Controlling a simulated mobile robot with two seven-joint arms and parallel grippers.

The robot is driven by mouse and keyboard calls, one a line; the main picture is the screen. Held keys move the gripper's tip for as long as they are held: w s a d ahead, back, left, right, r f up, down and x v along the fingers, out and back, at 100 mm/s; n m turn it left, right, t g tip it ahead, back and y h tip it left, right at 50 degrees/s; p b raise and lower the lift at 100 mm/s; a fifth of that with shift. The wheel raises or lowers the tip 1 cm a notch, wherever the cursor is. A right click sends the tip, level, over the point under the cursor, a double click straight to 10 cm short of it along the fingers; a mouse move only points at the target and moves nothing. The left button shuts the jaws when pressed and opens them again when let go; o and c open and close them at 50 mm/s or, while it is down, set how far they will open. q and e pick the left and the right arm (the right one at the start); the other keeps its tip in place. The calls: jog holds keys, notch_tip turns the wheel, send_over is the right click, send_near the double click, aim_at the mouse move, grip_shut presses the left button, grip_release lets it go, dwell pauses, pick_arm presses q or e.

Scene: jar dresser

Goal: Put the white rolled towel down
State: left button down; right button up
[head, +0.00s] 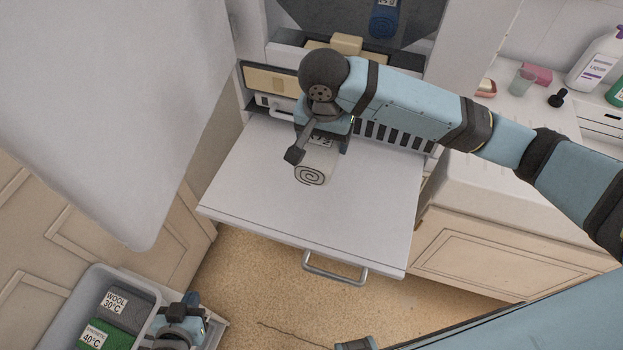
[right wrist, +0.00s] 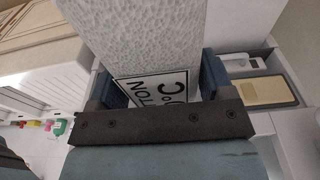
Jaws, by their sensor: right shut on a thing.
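The white rolled towel (head: 315,170) lies lengthwise in the right gripper, its spiral end facing the front in the head view. It is over the open white flap (head: 250,190), low to the surface; I cannot tell whether it touches. My right gripper (head: 322,138) is shut on the towel. In the right wrist view the towel (right wrist: 140,40) fills the space between two blue fingers, with a partly hidden white label (right wrist: 160,90) on it. My left gripper (head: 182,322) is at the bottom left beside a grey bin; its fingers are unclear.
The grey bin (head: 70,275) holds a grey wool towel (head: 127,306) and a green towel (head: 110,335). A blue rolled towel (head: 384,20) is behind the flap. Bottles and a cup (head: 523,82) stand on the right counter. Most of the flap is clear.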

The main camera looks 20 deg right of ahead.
notch_tip(320, 180, down, 19)
jog(key=shift+s+p, duration=0.1)
jog(key=shift+p, duration=0.45)
jog(key=shift+f, duration=0.15)
jog(key=o, duration=1)
jog(key=shift+f, duration=0.1)
jog(key=shift+r, duration=0.25)
jog(key=r, duration=0.4)
jog(key=s+r, duration=0.1)
jog(key=r, duration=0.7)
jog(key=shift+s+a+b, duration=0.15)
jog(key=shift+a+b, duration=0.15)
jog(key=shift+a, duration=0.1)
